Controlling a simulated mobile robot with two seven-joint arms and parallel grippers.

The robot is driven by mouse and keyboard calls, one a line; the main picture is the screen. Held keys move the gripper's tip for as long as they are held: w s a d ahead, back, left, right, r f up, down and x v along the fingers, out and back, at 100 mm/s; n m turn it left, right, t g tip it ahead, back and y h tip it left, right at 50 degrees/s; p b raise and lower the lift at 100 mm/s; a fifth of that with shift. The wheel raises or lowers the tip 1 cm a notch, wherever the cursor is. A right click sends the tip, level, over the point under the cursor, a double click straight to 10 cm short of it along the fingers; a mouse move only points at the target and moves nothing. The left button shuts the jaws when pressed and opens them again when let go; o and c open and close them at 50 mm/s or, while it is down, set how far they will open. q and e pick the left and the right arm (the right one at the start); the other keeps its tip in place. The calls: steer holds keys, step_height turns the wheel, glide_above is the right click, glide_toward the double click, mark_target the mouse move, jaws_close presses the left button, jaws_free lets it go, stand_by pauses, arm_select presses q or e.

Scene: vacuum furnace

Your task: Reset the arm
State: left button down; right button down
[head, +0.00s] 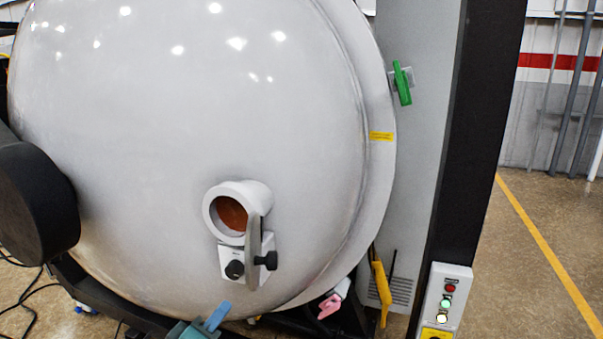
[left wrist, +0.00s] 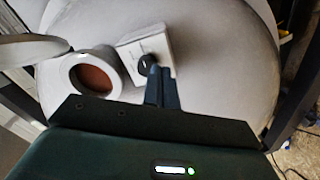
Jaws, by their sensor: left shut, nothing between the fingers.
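My left gripper (head: 220,310) shows at the bottom of the head view, in front of the lower part of the large pale furnace door (head: 130,140). Its blue fingers are shut and empty, pointing up and right. In the left wrist view the closed fingers (left wrist: 157,72) overlap the dark knob (left wrist: 147,62) below the viewport; I cannot tell from this view whether they touch. In the head view the fingers are apart from the knob (head: 235,269). Most of my left arm is out of frame. My right gripper is in neither view.
The viewport (head: 232,213) sticks out from the door, with a grey flap (head: 253,250) beside it. Green (head: 402,83), yellow (head: 381,293) and pink (head: 330,306) handles sit along the right edge. A button box (head: 446,298) stands lower right. Open floor lies beyond.

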arm_select(q)
steer(key=shift+f, duration=0.1)
steer(key=s+f+m+g+y, duration=0.3)
steer(key=s+f+m+g, duration=0.4)
steer(key=s+f, duration=1.5)
steer(key=f+m, duration=0.1)
steer(key=m, duration=0.2)
steer(key=shift+s+a+f+m, duration=0.2)
steer(key=shift+s+f+m, duration=0.15)
steer(key=shift+f+m, duration=0.05)
